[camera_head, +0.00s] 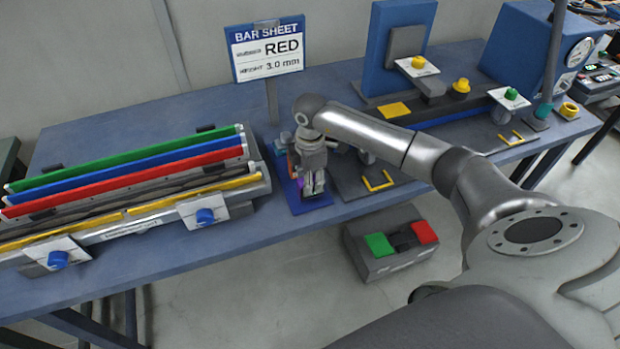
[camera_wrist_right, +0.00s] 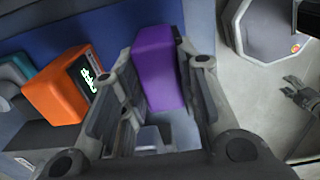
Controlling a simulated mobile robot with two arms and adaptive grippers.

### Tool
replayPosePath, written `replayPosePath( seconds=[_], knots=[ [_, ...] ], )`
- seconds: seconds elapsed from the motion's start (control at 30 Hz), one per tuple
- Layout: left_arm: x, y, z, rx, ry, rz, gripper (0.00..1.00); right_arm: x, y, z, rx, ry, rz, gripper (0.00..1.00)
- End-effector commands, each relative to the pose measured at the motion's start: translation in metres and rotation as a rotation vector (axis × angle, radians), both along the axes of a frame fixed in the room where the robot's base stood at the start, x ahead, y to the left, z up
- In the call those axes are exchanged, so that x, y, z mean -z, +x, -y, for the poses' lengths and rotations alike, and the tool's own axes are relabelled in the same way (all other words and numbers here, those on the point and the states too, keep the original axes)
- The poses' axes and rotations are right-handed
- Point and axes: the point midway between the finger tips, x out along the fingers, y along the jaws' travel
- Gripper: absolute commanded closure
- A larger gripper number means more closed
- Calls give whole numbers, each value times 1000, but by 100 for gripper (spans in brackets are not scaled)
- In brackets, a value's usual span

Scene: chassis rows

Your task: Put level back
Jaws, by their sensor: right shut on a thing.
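My right gripper (camera_head: 314,188) points down over the blue pad near the table's front edge. In the right wrist view its fingers stand on both sides of a purple block (camera_wrist_right: 158,65) and are shut on it. Only a sliver of purple shows in the head view. An orange device (camera_wrist_right: 62,86) with a lit green display stands left of the block, apart from it. I cannot tell for sure which of the two is the level. A small grey jointed shape, seemingly my left gripper (camera_wrist_right: 301,97), shows at the right wrist view's edge; its fingers are too small to judge.
The blue pad (camera_head: 322,200) lies on the blue table (camera_head: 240,235). A rack with green, blue and red bars (camera_head: 190,160) is at left. A grey pedal box (camera_head: 392,266) is on the floor. Fixtures fill the right side.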

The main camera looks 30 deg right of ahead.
Motion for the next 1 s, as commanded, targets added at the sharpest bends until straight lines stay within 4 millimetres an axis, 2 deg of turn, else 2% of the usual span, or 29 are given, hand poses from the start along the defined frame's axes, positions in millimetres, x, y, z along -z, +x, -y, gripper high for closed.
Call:
replayPosePath(
  seconds=[0.57,1.0],
  knots=[
    [-1,0,1,3,-2,0,45,0,1,0,0,1,1,98],
    [5,0,3,3,-3,-1,45,10,1,0,1,1,1,98]
  ],
)
